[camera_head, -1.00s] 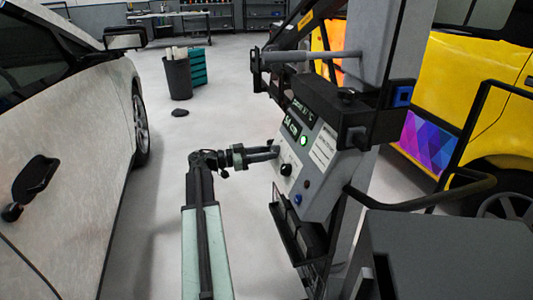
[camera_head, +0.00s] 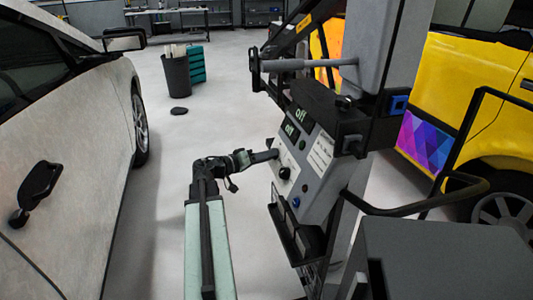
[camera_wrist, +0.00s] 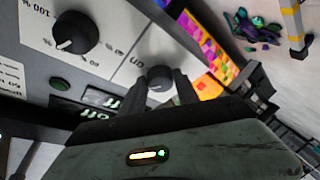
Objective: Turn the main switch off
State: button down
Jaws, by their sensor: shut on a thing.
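The grey control panel (camera_head: 312,190) faces my arm at the middle of the head view. My gripper (camera_head: 272,154) reaches its left edge. In the wrist view my gripper (camera_wrist: 160,88) is shut on a small dark round switch knob (camera_wrist: 160,77), one finger on each side. The fingers hide part of the knob, so its pointer cannot be read. A larger black dial (camera_head: 284,173) with a percent scale sits beside it; this dial also shows in the wrist view (camera_wrist: 75,32) with a white pointer. Two small displays read "off" (camera_head: 300,114). The round green lamp (camera_head: 303,145) is dark.
A silver car (camera_head: 80,150) stands on the left and a yellow vehicle (camera_head: 475,90) on the right. A black handle bar (camera_head: 430,208) and a grey box (camera_head: 445,255) are at the lower right. Clear floor (camera_head: 165,200) lies left of my arm.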

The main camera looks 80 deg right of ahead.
jog(key=shift+s+r+n+t+y+p, duration=0.15)
jog(key=shift+n+t+p, duration=0.3)
jog(key=shift+n+p, duration=0.65)
jog(key=shift+r+n+t+y+p, duration=0.15)
jog(key=shift+n+t+p, duration=0.4)
jog(key=shift+n, duration=1)
jog(key=shift+s+r+n+t+p, duration=0.1)
jog(key=shift+r+n+t+p, duration=0.25)
jog(key=shift+n+p, duration=0.8)
jog(key=shift+f+n, duration=0.2)
jog(key=shift+n, duration=0.2)
jog(key=c, duration=0.9)
grip_release()
